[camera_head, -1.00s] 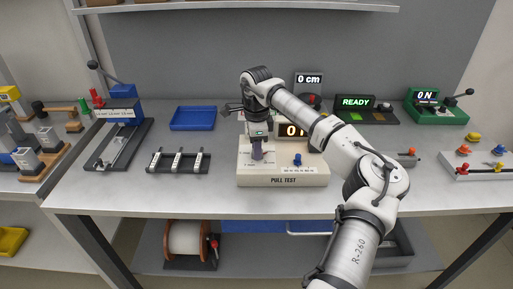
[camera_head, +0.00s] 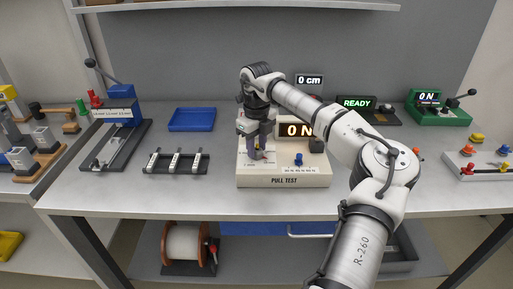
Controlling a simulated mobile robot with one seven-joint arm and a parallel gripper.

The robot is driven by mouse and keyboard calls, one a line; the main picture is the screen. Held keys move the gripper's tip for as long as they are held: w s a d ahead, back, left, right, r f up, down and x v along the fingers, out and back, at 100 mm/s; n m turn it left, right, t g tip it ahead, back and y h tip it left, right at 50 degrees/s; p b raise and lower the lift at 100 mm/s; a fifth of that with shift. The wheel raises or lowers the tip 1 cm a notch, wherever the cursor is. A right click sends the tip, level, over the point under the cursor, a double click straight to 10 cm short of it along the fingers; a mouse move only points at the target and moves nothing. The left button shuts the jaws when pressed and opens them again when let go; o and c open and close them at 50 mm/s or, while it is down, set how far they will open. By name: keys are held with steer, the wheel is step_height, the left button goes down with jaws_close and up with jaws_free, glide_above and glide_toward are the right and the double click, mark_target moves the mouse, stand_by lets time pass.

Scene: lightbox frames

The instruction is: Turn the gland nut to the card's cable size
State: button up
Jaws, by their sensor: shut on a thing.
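The PULL TEST box (camera_head: 284,181) is a cream unit at the middle of the bench, with a display (camera_head: 296,130) that reads 0 N. My gripper (camera_head: 257,153) points down over the left part of its top. It is shut on a small part there, which I take to be the gland nut; the fingers and wrist hide most of it. A blue knob (camera_head: 299,159) stands on the box to the right of the gripper. I cannot make out a card with a cable size; the small print on the box is too small to read.
A blue tray (camera_head: 192,120) and a black rack with several pale pieces (camera_head: 175,163) lie to the left. The bench front left of the box is clear.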

steer(key=shift+m, duration=1)
steer(key=o, duration=1)
steer(key=shift+c, duration=0.2)
steer(key=shift+r, duration=0.1)
step_height(320, 180, up, 14)
steer(key=b, duration=0.2)
